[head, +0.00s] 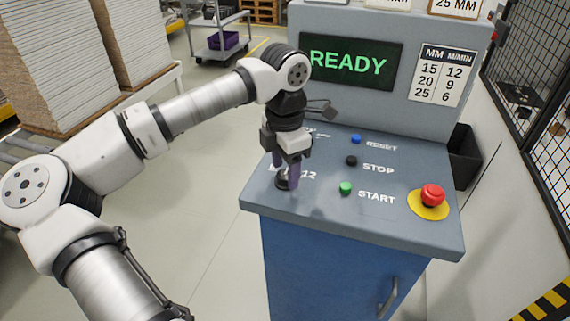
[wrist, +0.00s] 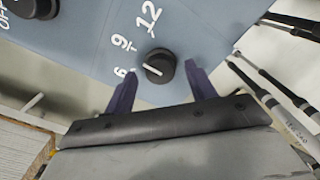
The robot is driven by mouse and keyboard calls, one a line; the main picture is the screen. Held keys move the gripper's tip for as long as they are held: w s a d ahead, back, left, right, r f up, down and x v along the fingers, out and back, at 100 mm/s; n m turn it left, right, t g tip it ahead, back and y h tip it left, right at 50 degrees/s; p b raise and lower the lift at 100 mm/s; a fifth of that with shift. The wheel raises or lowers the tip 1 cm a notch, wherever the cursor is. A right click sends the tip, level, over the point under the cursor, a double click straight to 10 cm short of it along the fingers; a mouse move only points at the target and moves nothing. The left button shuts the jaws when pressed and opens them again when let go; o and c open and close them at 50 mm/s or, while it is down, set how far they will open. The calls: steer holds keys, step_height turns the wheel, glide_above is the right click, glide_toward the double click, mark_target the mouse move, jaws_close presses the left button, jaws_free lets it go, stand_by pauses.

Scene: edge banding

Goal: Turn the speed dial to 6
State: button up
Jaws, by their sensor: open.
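The speed dial (wrist: 158,64) is a round black knob with a white pointer line, on the blue-grey panel (wrist: 85,40) with the marks 6, 9 and 12 beside it. Its pointer faces left in the wrist view, towards the 6 and 9 side; I cannot tell the exact setting. My gripper (wrist: 159,76) is open, with one purple finger on each side of the dial; contact cannot be seen. In the head view my gripper (head: 286,180) points down over the dial (head: 281,184), which is partly hidden behind a finger.
A second black knob (wrist: 36,6) is by the OFF label. The console has blue reset (head: 356,139), black stop (head: 351,160) and green start (head: 346,188) buttons, plus a red emergency button (head: 432,194). The screen (head: 350,63) reads READY. A chart (head: 443,75) pairs 25 MM with 6.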

steer(key=shift+f, duration=0.4)
steer(key=shift+c, duration=0.4)
steer(key=c, duration=0.9)
steer(key=shift+f+n+b, duration=0.1)
steer(key=shift+n+b, duration=0.2)
steer(key=shift+b, duration=0.2)
steer(key=n+b, duration=0.2)
steer(key=b, duration=0.1)
steer(key=shift+f+n, duration=0.15)
steer(key=shift+n, duration=0.25)
steer(key=n+b, duration=0.3)
steer(key=n, duration=0.2)
steer(key=shift+r+b, duration=0.2)
steer(key=shift+b, duration=0.2)
steer(key=shift+n, duration=0.4)
